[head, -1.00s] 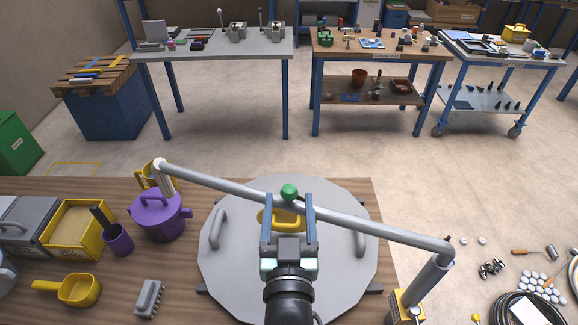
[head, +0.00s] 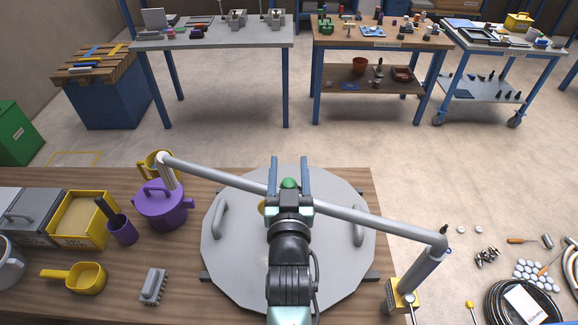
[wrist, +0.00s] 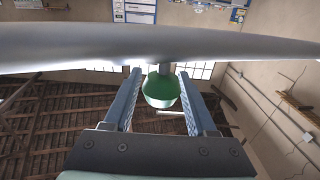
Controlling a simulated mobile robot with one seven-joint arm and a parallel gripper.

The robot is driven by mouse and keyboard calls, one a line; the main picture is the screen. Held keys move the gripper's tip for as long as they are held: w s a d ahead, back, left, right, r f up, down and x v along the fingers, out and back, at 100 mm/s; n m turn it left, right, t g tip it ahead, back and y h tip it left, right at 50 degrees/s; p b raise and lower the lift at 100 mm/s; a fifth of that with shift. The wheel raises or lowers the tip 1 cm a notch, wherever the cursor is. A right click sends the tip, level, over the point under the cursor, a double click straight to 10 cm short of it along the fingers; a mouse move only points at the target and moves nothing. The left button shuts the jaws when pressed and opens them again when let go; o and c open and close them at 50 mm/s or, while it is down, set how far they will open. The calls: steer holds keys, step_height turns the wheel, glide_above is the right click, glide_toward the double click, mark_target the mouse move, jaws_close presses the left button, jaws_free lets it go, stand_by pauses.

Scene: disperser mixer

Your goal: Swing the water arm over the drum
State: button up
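The water arm (head: 375,217) is a long grey pipe running from a post on a yellow base (head: 403,297) at right, across the round grey drum top (head: 335,270), to a downturned spout (head: 168,172) at left. The spout end is near the purple lidded pot (head: 165,207), left of the drum. A green knob (head: 289,183) is by the pipe's middle. My gripper (head: 290,160) is open, its fingers on either side of the knob. In the wrist view the knob (wrist: 162,90) sits between the fingers, with small gaps visible beside it.
The drum top has a grey handle (head: 220,218) at left and another (head: 359,224) at right. Hoses and tools lie right on the floor.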

jaws_close()
stand_by(1.2)
